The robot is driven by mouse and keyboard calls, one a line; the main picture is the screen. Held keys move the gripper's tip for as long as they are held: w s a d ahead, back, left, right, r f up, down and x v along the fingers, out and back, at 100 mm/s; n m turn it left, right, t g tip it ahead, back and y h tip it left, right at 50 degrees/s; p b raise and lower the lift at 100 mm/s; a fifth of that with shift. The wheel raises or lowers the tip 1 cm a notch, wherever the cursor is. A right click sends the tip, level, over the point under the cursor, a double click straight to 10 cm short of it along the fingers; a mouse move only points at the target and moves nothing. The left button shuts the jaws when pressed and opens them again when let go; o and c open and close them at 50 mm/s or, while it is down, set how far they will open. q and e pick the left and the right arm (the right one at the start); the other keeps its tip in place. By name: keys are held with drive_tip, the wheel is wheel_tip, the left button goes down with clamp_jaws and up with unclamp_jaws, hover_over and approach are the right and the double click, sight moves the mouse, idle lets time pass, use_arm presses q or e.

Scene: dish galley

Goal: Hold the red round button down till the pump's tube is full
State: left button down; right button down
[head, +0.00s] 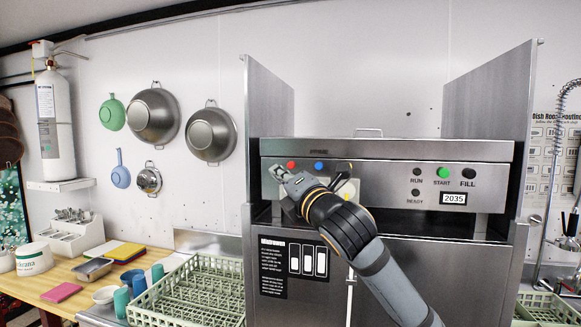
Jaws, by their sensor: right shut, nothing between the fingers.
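The red round button (291,165) is at the left end of the steel machine's front panel (400,178). A blue button (319,166) is to its right. My right gripper (277,171) is shut and empty, its fingertips just left of and below the red button in the head view. I cannot tell whether it touches the button or panel. I cannot make out the pump's tube; my arm covers part of the panel. My left gripper is not in view.
The green START button (443,173) and black FILL knob (468,174) are at the panel's right. Steel side walls flank the machine. A green dish rack (190,290) stands at the lower left, beside a cluttered wooden counter (30,288). A hose tap hangs at the right.

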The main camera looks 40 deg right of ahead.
sight(290, 168)
drive_tip(key=shift+w+d, duration=0.1)
drive_tip(key=w+d, duration=0.2)
drive_tip(key=d, duration=0.1)
drive_tip(key=w+d, duration=0.3)
drive_tip(key=shift+w+d, duration=0.2)
drive_tip(key=shift+d, duration=0.05)
drive_tip(key=shift+w, duration=0.1)
idle(1.3)
drive_tip(key=shift+w+d+p, duration=0.1)
drive_tip(key=shift+d+p, duration=0.05)
drive_tip(key=shift+p, duration=0.2)
drive_tip(key=shift+w+d, duration=0.1)
drive_tip(key=shift+d, duration=0.1)
